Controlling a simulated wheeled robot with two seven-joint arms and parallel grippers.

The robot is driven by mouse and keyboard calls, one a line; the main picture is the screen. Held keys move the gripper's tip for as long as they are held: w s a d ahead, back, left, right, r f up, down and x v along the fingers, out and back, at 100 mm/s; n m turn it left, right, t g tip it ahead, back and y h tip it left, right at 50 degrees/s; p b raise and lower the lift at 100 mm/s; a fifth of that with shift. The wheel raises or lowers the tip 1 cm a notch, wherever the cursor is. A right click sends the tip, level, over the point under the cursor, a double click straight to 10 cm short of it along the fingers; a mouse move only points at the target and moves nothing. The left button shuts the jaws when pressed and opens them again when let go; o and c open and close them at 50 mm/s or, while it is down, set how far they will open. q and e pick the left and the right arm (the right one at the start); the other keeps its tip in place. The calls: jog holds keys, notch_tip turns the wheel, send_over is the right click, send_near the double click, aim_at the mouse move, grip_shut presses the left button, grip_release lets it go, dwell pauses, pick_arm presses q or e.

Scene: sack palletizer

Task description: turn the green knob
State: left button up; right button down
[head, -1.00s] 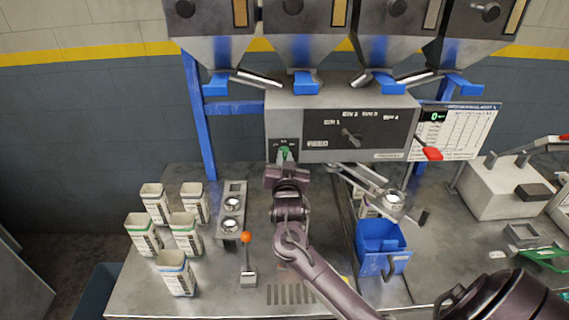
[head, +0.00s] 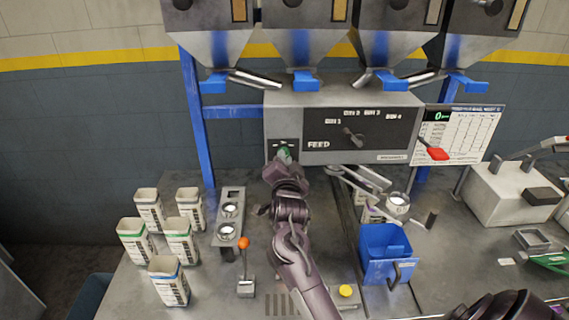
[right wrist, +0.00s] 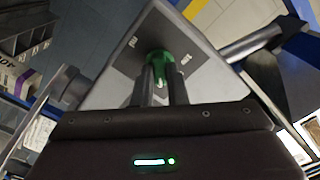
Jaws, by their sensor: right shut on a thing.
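The green knob (head: 284,154) sits on the left part of the grey control box (head: 350,92), mostly hidden behind my right gripper in the head view. My right gripper (head: 283,163) reaches up to the box face and is shut on the knob. In the right wrist view the green knob (right wrist: 160,65) shows between the two dark fingers (right wrist: 162,84) of my right gripper. My left gripper does not show in the head view.
A black selector knob (head: 353,137) is right of the green one. Several open cartons (head: 168,280) stand at the left. An orange-tipped lever (head: 244,243) and a blue bin (head: 386,250) stand nearby. Hoppers (head: 300,45) hang above.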

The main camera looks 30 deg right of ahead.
dwell(0.3)
jog(key=c, duration=1.4)
grip_release()
jog(key=shift+c, duration=0.2)
jog(key=b+v, duration=0.2)
jog(key=v, duration=0.5)
jog(key=shift+s+b, duration=0.4)
jog(key=shift+a, duration=0.15)
